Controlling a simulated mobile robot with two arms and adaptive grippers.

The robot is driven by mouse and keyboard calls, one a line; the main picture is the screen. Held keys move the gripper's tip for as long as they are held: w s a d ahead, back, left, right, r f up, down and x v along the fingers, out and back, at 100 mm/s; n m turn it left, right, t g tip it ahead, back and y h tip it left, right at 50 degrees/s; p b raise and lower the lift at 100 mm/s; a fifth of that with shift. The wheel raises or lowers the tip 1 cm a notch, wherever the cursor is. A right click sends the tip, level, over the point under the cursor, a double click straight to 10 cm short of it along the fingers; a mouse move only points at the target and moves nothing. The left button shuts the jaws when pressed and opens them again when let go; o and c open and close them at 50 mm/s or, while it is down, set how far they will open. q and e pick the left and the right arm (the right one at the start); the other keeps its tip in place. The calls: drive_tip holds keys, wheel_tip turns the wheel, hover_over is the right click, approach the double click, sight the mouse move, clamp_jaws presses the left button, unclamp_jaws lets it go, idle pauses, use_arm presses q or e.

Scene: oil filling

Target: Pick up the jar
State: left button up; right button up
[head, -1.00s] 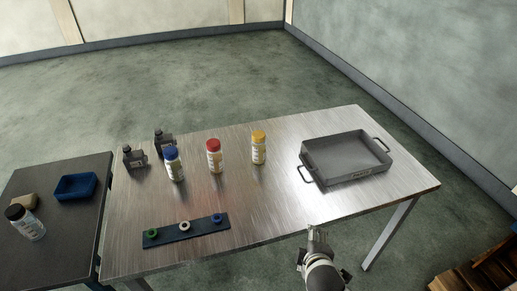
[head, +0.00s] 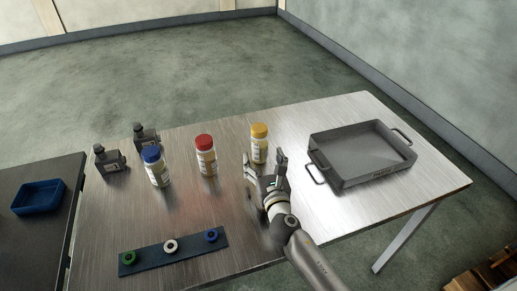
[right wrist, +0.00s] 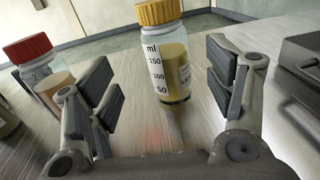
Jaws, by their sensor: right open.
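Three jars stand upright in a row on the metal table: a blue-capped jar (head: 156,167), a red-capped jar (head: 206,156) and a yellow-capped jar (head: 259,146). My right gripper (head: 263,163) is open and empty, just in front of the yellow-capped jar. In the right wrist view the yellow-capped jar (right wrist: 168,62) stands ahead between the open fingers, a little beyond their tips. The red-capped jar (right wrist: 38,68) shows there at the left, outside the fingers. My left gripper is not in view.
A grey tray with handles (head: 347,179) stands to the right. Two dark bottles (head: 108,160) (head: 146,137) stand behind the blue-capped jar. A dark strip with several rings (head: 189,247) lies at the front. A blue bin (head: 38,198) is on the dark side table.

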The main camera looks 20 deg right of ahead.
sight(261, 148)
drive_tip(key=w, duration=0.2)
drive_tip(key=shift+w+d+f, duration=0.1)
drive_tip(key=shift+w, duration=0.8)
drive_tip(key=w, duration=0.2)
drive_tip(key=w+d, duration=0.1)
drive_tip(key=w, duration=0.1)
drive_tip(key=shift+w+f+b, duration=0.1)
drive_tip(key=shift+f+b, duration=0.15)
drive_tip(key=shift+b, duration=0.1)
drive_tip(key=shift+w, duration=0.3)
drive_tip(key=shift+c, duration=1)
drive_tip(key=c, duration=1)
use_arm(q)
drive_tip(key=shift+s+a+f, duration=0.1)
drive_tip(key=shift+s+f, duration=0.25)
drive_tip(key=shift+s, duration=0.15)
use_arm(e)
drive_tip(key=shift+r, duration=0.1)
